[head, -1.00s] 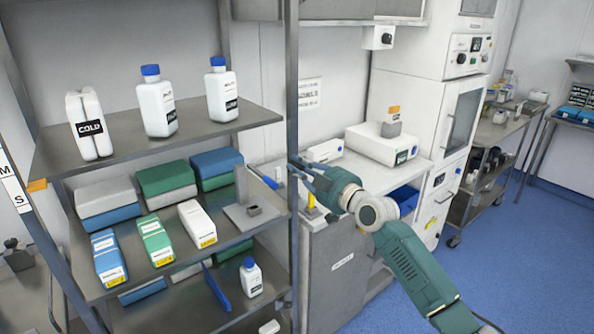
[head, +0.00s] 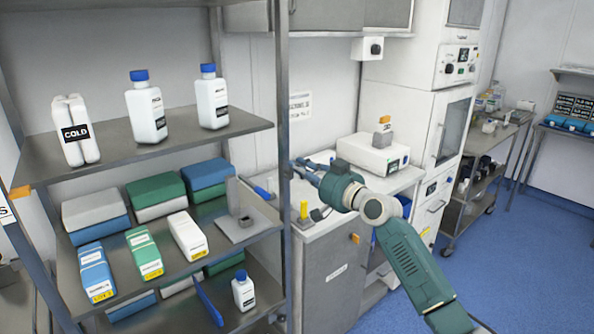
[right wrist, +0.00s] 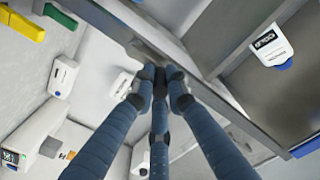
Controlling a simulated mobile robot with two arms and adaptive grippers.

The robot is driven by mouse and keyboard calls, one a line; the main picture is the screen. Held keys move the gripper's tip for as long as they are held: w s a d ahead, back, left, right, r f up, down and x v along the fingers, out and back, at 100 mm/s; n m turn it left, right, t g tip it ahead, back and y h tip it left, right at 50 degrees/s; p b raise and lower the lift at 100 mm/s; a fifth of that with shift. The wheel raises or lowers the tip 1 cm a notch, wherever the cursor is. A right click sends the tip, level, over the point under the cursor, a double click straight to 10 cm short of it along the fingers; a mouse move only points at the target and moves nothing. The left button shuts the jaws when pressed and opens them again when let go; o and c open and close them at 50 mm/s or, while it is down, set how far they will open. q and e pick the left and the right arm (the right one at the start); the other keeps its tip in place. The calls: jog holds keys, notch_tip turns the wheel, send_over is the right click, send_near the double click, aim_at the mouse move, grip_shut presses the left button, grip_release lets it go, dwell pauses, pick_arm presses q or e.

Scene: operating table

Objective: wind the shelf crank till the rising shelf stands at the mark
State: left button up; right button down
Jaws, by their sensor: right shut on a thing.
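The rack's upper shelf (head: 115,152) carries a white pack labelled COLD (head: 75,132) and two white bottles with blue caps. An orange pointer (head: 20,191) sits by its left front corner, close to a strip with an S label (head: 4,212) cut by the picture's left edge. My right gripper (head: 297,166) is at the rack's right front post (head: 284,120). In the right wrist view its blue fingers (right wrist: 160,76) close together on a small dark part by a metal edge. The fingers hide most of the crank. My left gripper is not in view.
The lower shelf (head: 205,237) holds coloured boxes and a grey bracket (head: 240,215). A small bottle (head: 244,290) stands beneath. Right of the post are a counter with a white device (head: 374,155) and a tall white cabinet (head: 425,120). Blue floor lies open at right.

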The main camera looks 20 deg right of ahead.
jog(key=shift+w+d+r+m, duration=0.2)
jog(key=shift+d+m, duration=0.35)
jog(key=shift+m, duration=0.45)
jog(key=c, duration=1.7)
grip_release()
jog(key=shift+c, duration=0.2)
jog(key=shift+d+f, duration=0.15)
jog(key=shift+f, duration=0.1)
jog(key=shift+s, duration=0.15)
jog(key=v, duration=1.1)
jog(key=shift+s, duration=0.4)
jog(key=shift+d, duration=0.1)
